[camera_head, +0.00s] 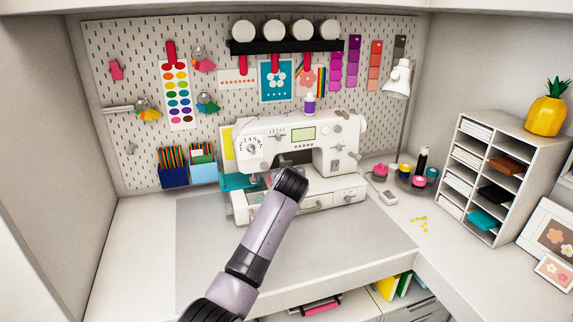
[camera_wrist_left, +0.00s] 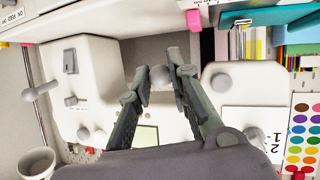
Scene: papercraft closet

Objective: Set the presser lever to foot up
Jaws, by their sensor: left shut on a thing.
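The white sewing machine (camera_head: 342,158) stands at the back of the desk, and its white body also fills much of the left wrist view (camera_wrist_left: 98,85). My left arm reaches up to it from the lower middle of the head view. My right gripper is in neither view.
A grey mat (camera_head: 200,240) lies clear before the machine. Pencil boxes (camera_head: 174,177) stand at left. A pegboard (camera_head: 130,60) closes the back.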

